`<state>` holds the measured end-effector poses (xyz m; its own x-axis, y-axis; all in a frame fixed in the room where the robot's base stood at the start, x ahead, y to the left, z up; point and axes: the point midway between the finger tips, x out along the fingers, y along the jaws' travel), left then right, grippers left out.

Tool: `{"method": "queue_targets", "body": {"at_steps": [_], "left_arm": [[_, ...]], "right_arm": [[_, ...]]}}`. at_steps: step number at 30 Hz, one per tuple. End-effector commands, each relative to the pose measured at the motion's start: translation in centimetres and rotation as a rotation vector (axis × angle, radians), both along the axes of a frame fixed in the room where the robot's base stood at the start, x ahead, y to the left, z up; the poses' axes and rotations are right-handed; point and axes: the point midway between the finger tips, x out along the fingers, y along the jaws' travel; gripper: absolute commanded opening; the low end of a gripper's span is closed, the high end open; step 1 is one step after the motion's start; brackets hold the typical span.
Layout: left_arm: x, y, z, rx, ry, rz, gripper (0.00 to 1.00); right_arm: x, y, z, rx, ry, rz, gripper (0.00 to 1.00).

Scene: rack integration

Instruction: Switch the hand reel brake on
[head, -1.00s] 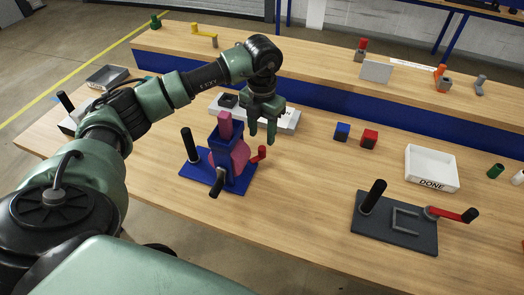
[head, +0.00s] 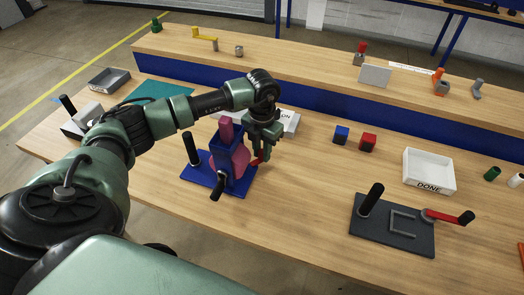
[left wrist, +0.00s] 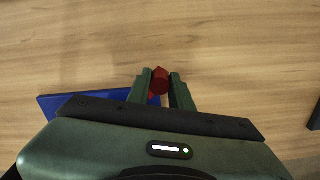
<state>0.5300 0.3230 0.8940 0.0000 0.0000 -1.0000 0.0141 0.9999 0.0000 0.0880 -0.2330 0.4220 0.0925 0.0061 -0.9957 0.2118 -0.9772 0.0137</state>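The hand reel stands on a blue base plate (head: 238,190), with a blue frame, a pink drum (head: 240,157) and black handles. Its red brake lever (head: 258,159) sticks out on the right side, partly hidden by my gripper. My left gripper (head: 260,150) points down at the lever. In the left wrist view, the red lever end (left wrist: 160,80) sits between the two green fingers (left wrist: 160,76), with narrow gaps seeming to remain on both sides. A corner of the blue base (left wrist: 75,103) shows at left. My right gripper is not in view.
A dark plate (head: 395,235) with a black handle and a red lever (head: 450,216) lies to the right. The table between reel and dark plate is clear.

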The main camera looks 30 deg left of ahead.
Motion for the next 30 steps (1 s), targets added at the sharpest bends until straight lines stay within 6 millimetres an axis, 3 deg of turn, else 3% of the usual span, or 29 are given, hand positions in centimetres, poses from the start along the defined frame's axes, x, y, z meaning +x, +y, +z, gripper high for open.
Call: {"method": "queue_targets", "body": {"at_steps": [9, 17, 18, 20, 30], "left_arm": [[0.1, 0.4, -0.1, 0.0, 0.0, 0.136, 0.0], [0.1, 0.4, 0.1, 0.0, 0.0, 0.147, 0.0], [0.1, 0.4, 0.1, 0.0, 0.0, 0.147, 0.26], [0.1, 0.4, 0.1, 0.0, 0.0, 0.147, 0.43], [0.2, 0.4, 0.2, 0.0, -0.001, 0.146, 0.43]], "right_arm": [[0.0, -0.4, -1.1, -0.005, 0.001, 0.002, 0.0], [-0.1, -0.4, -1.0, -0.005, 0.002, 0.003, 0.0], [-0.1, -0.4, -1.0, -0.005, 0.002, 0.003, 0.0], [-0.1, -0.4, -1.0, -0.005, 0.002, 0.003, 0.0], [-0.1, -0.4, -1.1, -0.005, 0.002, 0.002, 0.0]]}}
